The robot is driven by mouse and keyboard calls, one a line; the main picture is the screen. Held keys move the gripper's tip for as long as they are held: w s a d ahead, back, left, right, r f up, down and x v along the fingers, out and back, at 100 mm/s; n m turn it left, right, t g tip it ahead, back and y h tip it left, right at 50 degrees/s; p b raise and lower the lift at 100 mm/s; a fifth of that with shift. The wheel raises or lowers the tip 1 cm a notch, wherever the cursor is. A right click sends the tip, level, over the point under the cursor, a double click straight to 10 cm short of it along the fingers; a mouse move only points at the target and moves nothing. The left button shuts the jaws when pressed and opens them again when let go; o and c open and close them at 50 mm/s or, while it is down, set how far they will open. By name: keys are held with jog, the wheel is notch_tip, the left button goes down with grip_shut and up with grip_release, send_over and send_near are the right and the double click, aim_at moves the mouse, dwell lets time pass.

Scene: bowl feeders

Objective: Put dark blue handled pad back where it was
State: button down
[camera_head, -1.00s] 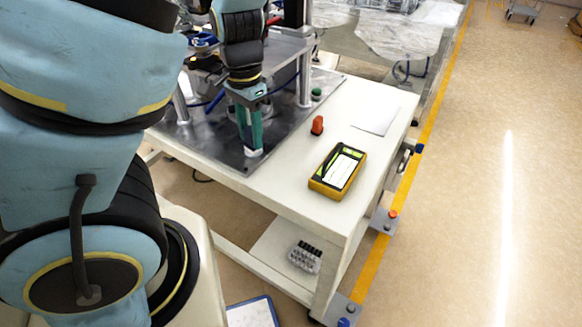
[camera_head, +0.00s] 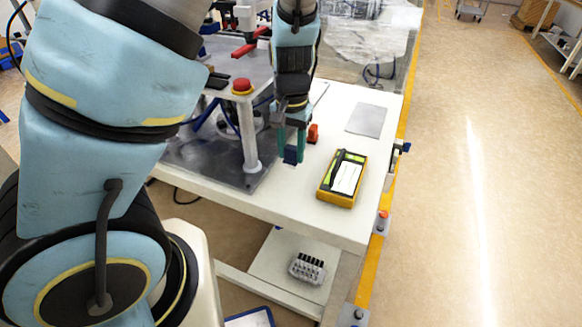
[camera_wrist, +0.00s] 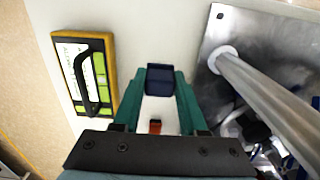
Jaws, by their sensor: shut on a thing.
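A dark blue pad (camera_head: 291,157) is held between the green fingertips of my gripper (camera_head: 292,146), over the white tabletop near the metal plate's right edge. In the wrist view the pad (camera_wrist: 160,76) shows as a dark blue block between the fingertips (camera_wrist: 160,88). My gripper is shut on it. The pad's handle is not clear in these views. I cannot tell exactly how far the pad is above the tabletop.
A yellow and black box (camera_head: 342,180) lies right of the gripper on the white table (camera_head: 270,190). A small orange-red object (camera_head: 313,133) stands close behind the gripper. A metal plate (camera_head: 205,160) with a post (camera_head: 247,130) is at left. A grey sheet (camera_head: 367,120) lies behind the box.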

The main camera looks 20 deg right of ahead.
aim_at(291, 160)
jog(key=shift+f, duration=2.35)
jog(key=shift+f, duration=0.15)
jog(key=shift+c, duration=2.2)
grip_release()
jog(key=shift+b, duration=0.3)
notch_tip(291, 160, up, 12)
jog(key=shift+r+p, duration=0.15)
jog(key=shift+p, duration=0.55)
